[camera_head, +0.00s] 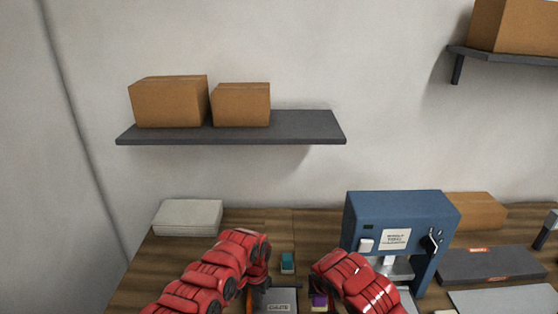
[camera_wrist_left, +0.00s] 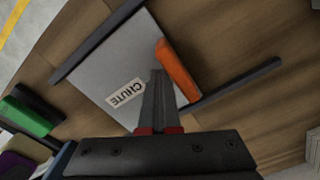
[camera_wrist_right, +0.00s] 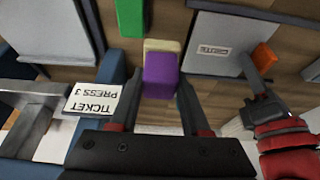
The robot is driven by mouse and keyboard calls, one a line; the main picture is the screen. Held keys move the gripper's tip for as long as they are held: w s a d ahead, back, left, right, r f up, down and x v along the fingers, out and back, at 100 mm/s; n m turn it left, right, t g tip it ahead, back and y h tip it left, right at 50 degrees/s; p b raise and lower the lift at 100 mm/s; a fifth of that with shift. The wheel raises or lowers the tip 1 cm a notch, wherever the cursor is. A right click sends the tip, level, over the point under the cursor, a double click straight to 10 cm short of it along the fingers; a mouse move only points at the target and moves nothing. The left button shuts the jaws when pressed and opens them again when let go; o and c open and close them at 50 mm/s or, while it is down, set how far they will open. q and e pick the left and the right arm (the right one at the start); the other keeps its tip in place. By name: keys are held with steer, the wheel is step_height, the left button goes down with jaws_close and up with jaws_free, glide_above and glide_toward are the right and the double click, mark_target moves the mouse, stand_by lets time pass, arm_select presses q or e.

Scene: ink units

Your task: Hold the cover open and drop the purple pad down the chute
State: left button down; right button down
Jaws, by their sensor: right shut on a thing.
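The purple pad (camera_wrist_right: 160,76), with a cream part at its far end, is held between the fingers of my right gripper (camera_wrist_right: 158,85). It also shows under the right arm in the head view (camera_head: 318,300). The grey cover (camera_wrist_left: 110,75) carries a CHUTE label and an orange handle (camera_wrist_left: 178,70). My left gripper (camera_wrist_left: 157,75) has its fingers together over the cover, tips beside the handle; I cannot tell whether they touch it. The cover also shows in the right wrist view (camera_wrist_right: 225,35), left of the left gripper. How far the cover is raised, and the opening beneath, cannot be seen.
A blue ticket press (camera_head: 400,220) stands right of my right gripper. A green block (camera_wrist_right: 130,17) lies near the pad. A teal item (camera_head: 288,262) sits behind the cover. A white stack (camera_head: 188,217) is at the back left. Dark trays (camera_head: 490,265) lie at the right.

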arm_select(q)
steer(key=shift+a, duration=5.25)
steer(key=shift+d, duration=0.1)
arm_select(e)
steer(key=w+a, duration=0.4)
steer(key=a, duration=0.6)
steer(key=shift+f, duration=0.45)
steer(key=shift+f, duration=0.15)
steer(key=shift+s+d+f, duration=0.15)
steer(key=shift+s+f, duration=0.05)
steer(key=shift+f, duration=0.5)
steer(key=shift+s+d+f, duration=0.1)
steer(key=shift+s+f, duration=0.05)
steer(key=shift+f, duration=0.6)
steer(key=shift+s+d+f, duration=0.15)
steer(key=shift+s+f, duration=0.05)
steer(key=shift+f, duration=0.5)
jaws_free()
